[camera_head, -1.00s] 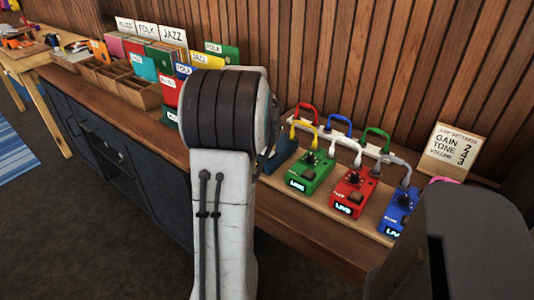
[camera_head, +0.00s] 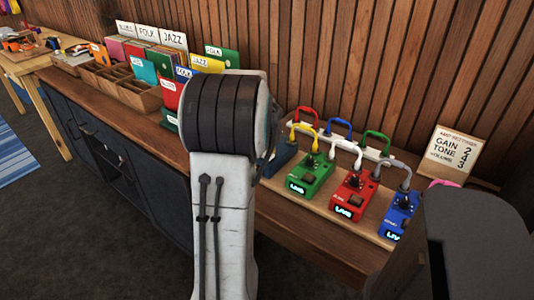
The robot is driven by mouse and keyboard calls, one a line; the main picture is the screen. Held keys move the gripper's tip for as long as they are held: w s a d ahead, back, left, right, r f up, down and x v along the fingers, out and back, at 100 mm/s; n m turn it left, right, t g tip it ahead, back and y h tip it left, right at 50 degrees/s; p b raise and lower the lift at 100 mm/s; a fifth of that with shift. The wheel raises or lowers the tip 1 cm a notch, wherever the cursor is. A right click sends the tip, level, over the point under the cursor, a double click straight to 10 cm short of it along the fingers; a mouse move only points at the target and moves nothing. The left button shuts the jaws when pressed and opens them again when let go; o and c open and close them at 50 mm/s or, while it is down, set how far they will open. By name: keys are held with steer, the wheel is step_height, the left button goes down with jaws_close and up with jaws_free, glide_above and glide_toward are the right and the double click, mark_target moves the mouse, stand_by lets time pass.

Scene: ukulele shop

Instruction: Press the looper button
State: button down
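Several effect pedals stand in a row on a wooden board (camera_head: 330,203) on the counter. A green pedal (camera_head: 311,176), a red pedal (camera_head: 354,196) and a blue pedal (camera_head: 400,214) show lit displays. A dark blue pedal (camera_head: 280,158) is partly hidden behind my arm. The small lettering is too blurred to tell which pedal is the looper. The round knobs and dark switch pads on the green and red pedals are visible. My arm stands in front of the counter, left of the green pedal.
Coloured patch cables (camera_head: 340,128) arch behind the pedals over a white strip. A sign (camera_head: 452,153) reading "GAIN TONE VOLUME" stands at right. Songbook bins (camera_head: 138,94) line the counter at left. A slatted wooden wall rises behind.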

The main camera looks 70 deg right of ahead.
steer(key=shift+f, duration=0.2)
stand_by(0.5)
steer(key=shift+f+b, duration=0.25)
steer(key=shift+b, duration=0.3)
steer(key=shift+f, duration=0.2)
stand_by(0.3)
steer(key=shift+r, duration=0.7)
steer(key=shift+r+p, duration=0.15)
steer(key=shift+p, duration=0.2)
steer(key=shift+r+p, duration=2)
steer(key=shift+r, duration=0.85)
